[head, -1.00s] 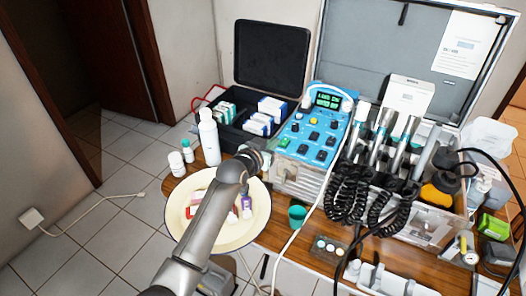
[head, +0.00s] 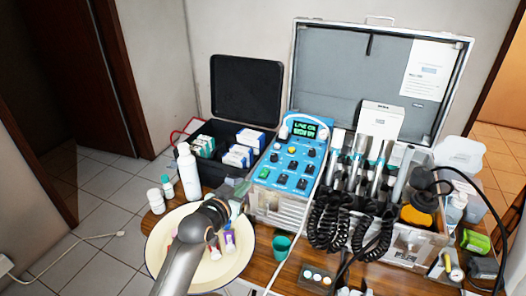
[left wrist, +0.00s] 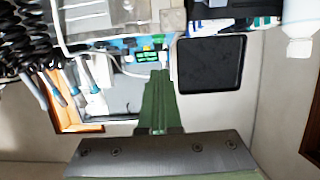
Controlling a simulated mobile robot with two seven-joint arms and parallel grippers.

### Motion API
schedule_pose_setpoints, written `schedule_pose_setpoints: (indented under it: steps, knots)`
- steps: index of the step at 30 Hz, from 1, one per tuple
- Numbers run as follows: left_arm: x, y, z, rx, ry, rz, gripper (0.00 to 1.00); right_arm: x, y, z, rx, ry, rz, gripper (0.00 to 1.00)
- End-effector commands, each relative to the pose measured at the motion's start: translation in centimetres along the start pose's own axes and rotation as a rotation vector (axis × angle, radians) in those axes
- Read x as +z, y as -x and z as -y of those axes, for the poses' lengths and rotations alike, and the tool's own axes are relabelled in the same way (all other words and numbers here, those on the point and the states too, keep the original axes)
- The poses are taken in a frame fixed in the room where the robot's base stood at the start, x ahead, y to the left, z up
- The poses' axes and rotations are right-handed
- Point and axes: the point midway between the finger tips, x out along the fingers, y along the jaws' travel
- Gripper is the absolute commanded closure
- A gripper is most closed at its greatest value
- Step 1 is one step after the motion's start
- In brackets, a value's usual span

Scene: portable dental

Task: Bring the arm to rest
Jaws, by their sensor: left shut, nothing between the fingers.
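My left arm comes in from the bottom of the head view and reaches over the cream bowl. My left gripper (head: 238,190) is at the bowl's far rim, near the front left corner of the blue control unit. In the left wrist view the fingers (left wrist: 160,100) are together, with nothing seen between them. My right gripper is in neither view.
The cream bowl (head: 163,264) holds small tubes. A white bottle (head: 189,172) and small jars stand left. A black case (head: 246,90) is open behind. The blue control unit (head: 290,165), coiled black cords (head: 330,222) and a green cup (head: 282,246) lie right.

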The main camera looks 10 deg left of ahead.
Motion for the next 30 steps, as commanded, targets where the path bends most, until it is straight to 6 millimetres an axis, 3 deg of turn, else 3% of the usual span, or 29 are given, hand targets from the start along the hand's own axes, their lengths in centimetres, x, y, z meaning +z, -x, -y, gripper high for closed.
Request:
schedule_pose_setpoints:
  steps: [4,7,12,15,21,27,29,30]
  knots:
    - [1.3,0.7,-0.1,0.001,-0.001,0.034,1.0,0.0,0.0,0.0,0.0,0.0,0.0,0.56]
    - [4.6,2.9,-0.4,0.002,-0.004,0.13,1.0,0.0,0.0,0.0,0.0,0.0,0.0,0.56]
    - [12.9,10.6,-1.2,-0.002,-0.011,0.407,1.0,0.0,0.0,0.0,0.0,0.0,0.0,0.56]
    - [16.3,15.2,-1.6,-0.009,-0.011,0.552,1.0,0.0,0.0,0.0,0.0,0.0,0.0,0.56]
    - [20.1,22.8,-2.0,-0.025,-0.011,0.761,1.0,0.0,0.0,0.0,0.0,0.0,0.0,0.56]
    - [22.1,29.2,-2.3,-0.039,-0.008,0.927,1.0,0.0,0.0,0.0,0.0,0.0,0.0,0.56]
    - [22.5,31.1,-2.4,-0.044,-0.007,0.973,1.0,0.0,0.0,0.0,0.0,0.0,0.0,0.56]
    - [22.9,29.9,-2.5,-0.04,-0.007,0.944,1.0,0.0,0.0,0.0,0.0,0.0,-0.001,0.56]
